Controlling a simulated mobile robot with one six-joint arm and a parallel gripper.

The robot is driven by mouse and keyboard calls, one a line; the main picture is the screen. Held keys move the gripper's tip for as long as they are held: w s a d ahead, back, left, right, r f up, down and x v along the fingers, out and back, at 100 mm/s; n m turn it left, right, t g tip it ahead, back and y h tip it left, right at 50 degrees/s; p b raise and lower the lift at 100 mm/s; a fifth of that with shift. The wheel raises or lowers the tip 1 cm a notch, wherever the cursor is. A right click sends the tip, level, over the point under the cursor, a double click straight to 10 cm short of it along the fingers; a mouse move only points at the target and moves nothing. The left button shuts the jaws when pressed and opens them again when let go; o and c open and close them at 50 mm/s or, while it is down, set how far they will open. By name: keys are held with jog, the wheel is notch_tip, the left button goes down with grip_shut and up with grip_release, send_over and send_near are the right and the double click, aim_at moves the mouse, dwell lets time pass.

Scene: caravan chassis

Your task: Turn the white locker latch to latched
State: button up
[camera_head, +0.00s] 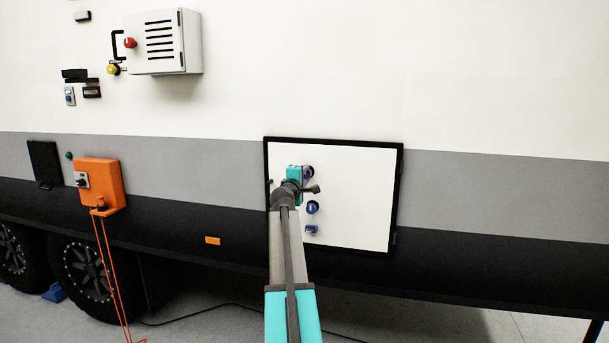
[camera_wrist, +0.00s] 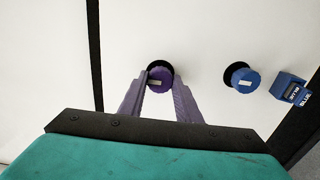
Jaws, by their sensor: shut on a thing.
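The white locker door (camera_head: 360,205) is a flat white panel in a black frame on the vehicle's side. A round purple knob (camera_wrist: 159,70) with a short pale mark stands out from it; it also shows in the head view (camera_head: 309,171). My gripper (camera_wrist: 162,82) has its two purple-grey fingers on either side of this knob, shut on it. The fingers hide part of the knob. A blue knob (camera_wrist: 243,79) with a pale mark sits apart from the gripper, to the right in the wrist view and below the purple one in the head view (camera_head: 312,207).
A blue tag (camera_wrist: 289,87) reading "BLUE" is beside the blue knob. An orange box (camera_head: 98,184) with hanging cables is left of the door. A white vented cabinet (camera_head: 160,42) is up left. The wall right of the door is clear.

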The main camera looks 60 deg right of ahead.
dwell(0.4)
jog(key=o, duration=1.1)
jog(key=shift+c, duration=0.2)
jog(key=shift+a, duration=0.2)
jog(key=b+v, duration=0.2)
jog(key=v, duration=1.1)
jog(key=shift+s+a, duration=0.15)
jog(key=shift+a, duration=0.1)
